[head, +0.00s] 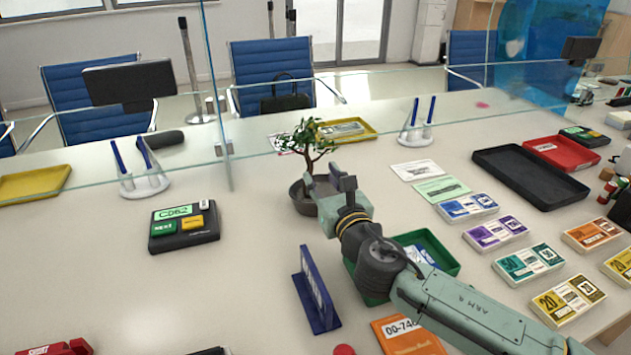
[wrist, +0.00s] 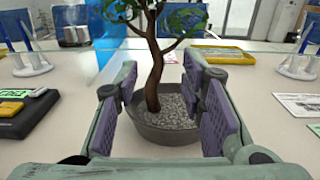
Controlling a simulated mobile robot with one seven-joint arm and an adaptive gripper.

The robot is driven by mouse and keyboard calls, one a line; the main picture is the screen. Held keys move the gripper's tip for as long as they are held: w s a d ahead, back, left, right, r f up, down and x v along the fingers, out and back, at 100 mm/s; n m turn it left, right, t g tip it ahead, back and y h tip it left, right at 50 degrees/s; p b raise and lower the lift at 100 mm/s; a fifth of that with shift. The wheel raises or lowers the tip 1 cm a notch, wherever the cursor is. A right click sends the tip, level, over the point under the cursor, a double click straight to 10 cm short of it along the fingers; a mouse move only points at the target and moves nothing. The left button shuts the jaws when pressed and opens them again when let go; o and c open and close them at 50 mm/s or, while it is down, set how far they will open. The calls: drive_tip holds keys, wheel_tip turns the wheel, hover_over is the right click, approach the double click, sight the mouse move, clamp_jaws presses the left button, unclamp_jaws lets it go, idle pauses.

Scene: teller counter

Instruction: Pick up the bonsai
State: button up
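The bonsai (head: 313,146) has a brown curved trunk and green leaves, and stands upright in a round dark grey pot (head: 303,200) on the counter. In the wrist view, its trunk (wrist: 153,80) rises between the two purple finger pads of my gripper (wrist: 165,105), with a gap on both sides. My gripper (head: 338,182) is open and empty, at the near right side of the bonsai in the head view. Part of the pot is hidden behind my gripper.
A glass screen (head: 215,110) stands along the counter behind the bonsai. A yellow tray (head: 372,136) lies behind it, a keypad device (head: 184,228) left, a blue upright sign (head: 318,290) in front. A green tray (head: 445,262) is under my arm.

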sight(308, 162)
drive_tip(key=p+x, duration=0.1)
drive_tip(key=x, duration=0.1)
drive_tip(key=p+x, duration=0.1)
drive_tip(key=x, duration=0.1)
drive_tip(key=p+x, duration=0.1)
drive_tip(key=x, duration=0.2)
drive_tip(key=shift+s+a+r, duration=0.1)
drive_tip(key=shift+a+r, duration=0.15)
drive_tip(key=shift+a, duration=0.15)
drive_tip(key=shift+w+a+f, duration=0.1)
drive_tip(key=shift+w, duration=0.15)
clamp_jaws()
idle(0.5)
